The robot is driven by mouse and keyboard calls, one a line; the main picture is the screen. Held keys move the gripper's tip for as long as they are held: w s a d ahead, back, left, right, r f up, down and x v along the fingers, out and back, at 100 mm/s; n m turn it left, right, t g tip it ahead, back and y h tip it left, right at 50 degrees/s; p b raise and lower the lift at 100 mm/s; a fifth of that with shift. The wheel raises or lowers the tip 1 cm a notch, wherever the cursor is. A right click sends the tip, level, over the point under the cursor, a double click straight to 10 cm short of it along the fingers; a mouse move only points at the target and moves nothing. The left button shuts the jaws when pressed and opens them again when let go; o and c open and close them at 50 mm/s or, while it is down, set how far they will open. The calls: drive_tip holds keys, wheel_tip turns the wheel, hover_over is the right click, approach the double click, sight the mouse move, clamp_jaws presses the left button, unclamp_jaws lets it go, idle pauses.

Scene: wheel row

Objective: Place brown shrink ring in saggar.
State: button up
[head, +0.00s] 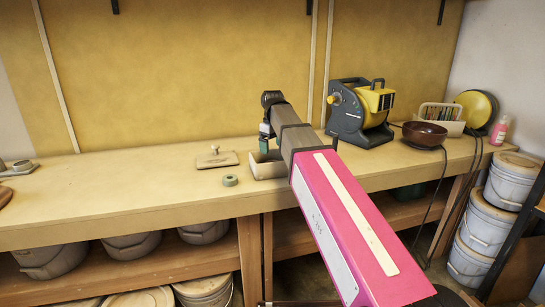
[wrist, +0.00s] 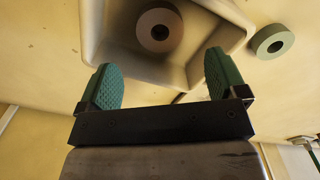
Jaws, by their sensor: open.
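The brown shrink ring (wrist: 159,30) lies inside the saggar (wrist: 218,68), on its floor, in the wrist view. The saggar is a pale box with sloping walls; in the head view its left part (head: 262,170) shows beside my arm, and the ring in it cannot be made out. My gripper (wrist: 161,62) is open, with its two green pads apart and nothing between them. It is over the saggar's near side, and the ring is beyond the fingertips. In the head view my gripper (head: 265,140) points down at the saggar and is partly hidden by my arm.
A grey-green ring (wrist: 272,42) lies outside the saggar; it also shows on the bench (head: 100,198) in the head view (head: 230,181). A wooden block with a knob (head: 216,159) is behind it. A yellow-and-grey machine (head: 361,110) and brown bowl (head: 424,134) stand right. The bench's left middle is clear.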

drive_tip(key=shift+r, duration=2.25)
